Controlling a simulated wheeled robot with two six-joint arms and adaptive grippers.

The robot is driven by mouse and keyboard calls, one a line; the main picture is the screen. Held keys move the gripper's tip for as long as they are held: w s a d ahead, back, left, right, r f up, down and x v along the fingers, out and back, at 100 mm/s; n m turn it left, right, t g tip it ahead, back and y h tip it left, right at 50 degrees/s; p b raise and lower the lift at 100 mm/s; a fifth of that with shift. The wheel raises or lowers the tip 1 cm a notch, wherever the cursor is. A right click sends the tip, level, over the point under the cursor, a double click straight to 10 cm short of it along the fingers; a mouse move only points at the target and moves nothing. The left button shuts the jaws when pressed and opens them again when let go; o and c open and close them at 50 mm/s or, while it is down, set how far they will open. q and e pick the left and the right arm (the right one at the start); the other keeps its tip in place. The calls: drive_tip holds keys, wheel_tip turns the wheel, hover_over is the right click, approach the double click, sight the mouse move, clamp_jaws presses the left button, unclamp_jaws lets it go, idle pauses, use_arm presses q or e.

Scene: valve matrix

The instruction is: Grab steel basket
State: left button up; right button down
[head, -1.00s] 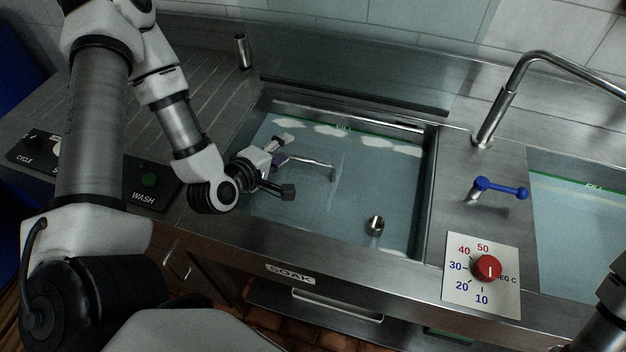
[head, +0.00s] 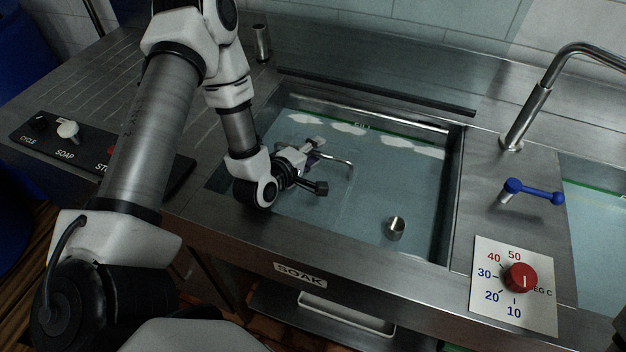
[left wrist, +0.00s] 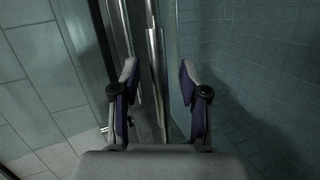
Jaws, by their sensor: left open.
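My left gripper (head: 317,166) is over the left part of the soak sink (head: 285,243). Its two fingers are apart, and in the left wrist view the gripper (left wrist: 158,78) is open with nothing between the fingertips. A thin bent metal rod (head: 340,160) shows just right of the fingers in the head view. I cannot tell whether it is part of the steel basket or whether the fingers touch it. No basket body can be made out. My right gripper is not in view.
A short steel cylinder (head: 395,228) stands in the sink water. A faucet (head: 530,110), a blue lever (head: 535,190) and a red temperature dial (head: 520,277) are to the right. A control panel (head: 85,143) is at left. The sink's right half is open.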

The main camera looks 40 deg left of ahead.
use_arm(q)
drive_tip(key=shift+f, duration=0.1)
drive_tip(key=shift+s, duration=0.1)
clamp_jaws()
